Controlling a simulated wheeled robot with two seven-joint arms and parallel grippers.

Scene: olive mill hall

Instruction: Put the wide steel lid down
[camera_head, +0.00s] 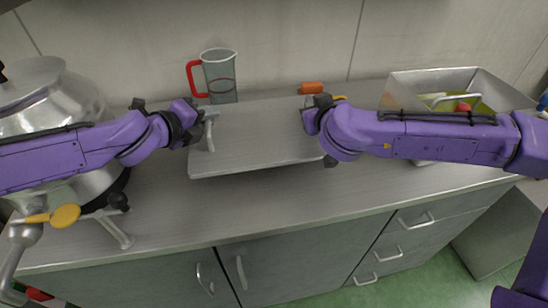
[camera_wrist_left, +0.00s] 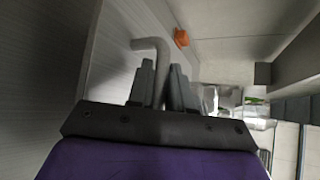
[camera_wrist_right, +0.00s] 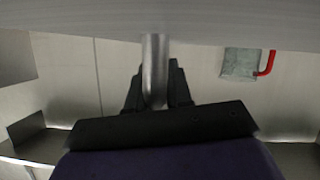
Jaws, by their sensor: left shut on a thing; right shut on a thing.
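The wide steel lid (camera_head: 258,140) is a flat grey rectangular plate above the middle of the counter. Its front edge looks raised off the worktop, with shade beneath. My left gripper (camera_head: 207,117) is shut on the handle at its left end; the left wrist view shows the bent bar (camera_wrist_left: 158,68) between the fingers. My right gripper (camera_head: 316,104) is at the right end, partly hidden by its own arm. The right wrist view shows its fingers shut on a metal bar (camera_wrist_right: 155,70) under the plate's edge (camera_wrist_right: 200,20).
A clear jug (camera_head: 220,78) with a red handle stands behind the lid, near an orange item (camera_head: 312,88). A large steel vessel (camera_head: 40,95) stands at the left. A steel bin (camera_head: 400,92) with colourful contents is at the right. The counter front (camera_head: 240,215) is clear.

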